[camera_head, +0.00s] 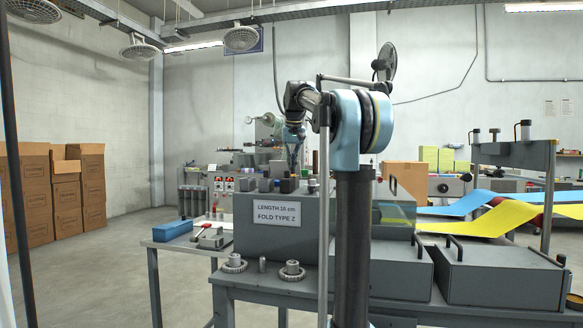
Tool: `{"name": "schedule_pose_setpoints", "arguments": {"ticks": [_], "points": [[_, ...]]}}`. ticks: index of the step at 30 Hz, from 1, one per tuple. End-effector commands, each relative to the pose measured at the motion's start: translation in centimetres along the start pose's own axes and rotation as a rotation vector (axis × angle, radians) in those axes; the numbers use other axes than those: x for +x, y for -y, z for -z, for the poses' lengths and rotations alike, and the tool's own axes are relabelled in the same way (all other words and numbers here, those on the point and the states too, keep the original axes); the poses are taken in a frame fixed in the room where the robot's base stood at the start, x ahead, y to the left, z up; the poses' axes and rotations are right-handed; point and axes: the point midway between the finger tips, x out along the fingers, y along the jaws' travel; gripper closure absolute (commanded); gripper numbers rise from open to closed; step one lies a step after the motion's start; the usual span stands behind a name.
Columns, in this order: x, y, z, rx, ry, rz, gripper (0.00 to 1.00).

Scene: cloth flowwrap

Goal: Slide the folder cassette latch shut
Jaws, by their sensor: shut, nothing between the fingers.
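My gripper (294,163) is small in the picture, pointing down at the end of my arm. It is shut and empty above the back of a grey machine housing (250,240). The housing carries a white sign (277,213) reading "LENGTH 16 cm, FOLD TYPE Z". Small dark blocks (265,185) show along the housing's top edge, below the gripper. I cannot make out which part is the folder cassette or its latch. My arm column hides part of the housing, and I cannot tell whether the gripper touches anything.
Metal gear-like parts (292,271) lie on the front bench ledge. A side table (165,244) at left holds a blue box (172,231). Grey handled boxes (503,272) and yellow and blue cloth webs (480,219) fill the right. Open floor (90,280) lies at left.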

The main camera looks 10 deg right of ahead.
Motion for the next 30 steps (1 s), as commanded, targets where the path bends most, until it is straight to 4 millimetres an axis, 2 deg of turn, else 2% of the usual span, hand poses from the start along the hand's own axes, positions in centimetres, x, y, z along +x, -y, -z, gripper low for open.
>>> {"name": "schedule_pose_setpoints", "arguments": {"ticks": [5,18,24,30], "points": [[-1.9,0.0,-0.2,0.000,0.005,0.001,1.00],[-9.4,0.0,0.1,0.000,0.001,0.000,1.00],[-11.2,0.0,0.2,0.000,0.000,0.000,1.00],[-11.7,-0.1,0.2,0.000,0.000,0.000,1.00]]}}
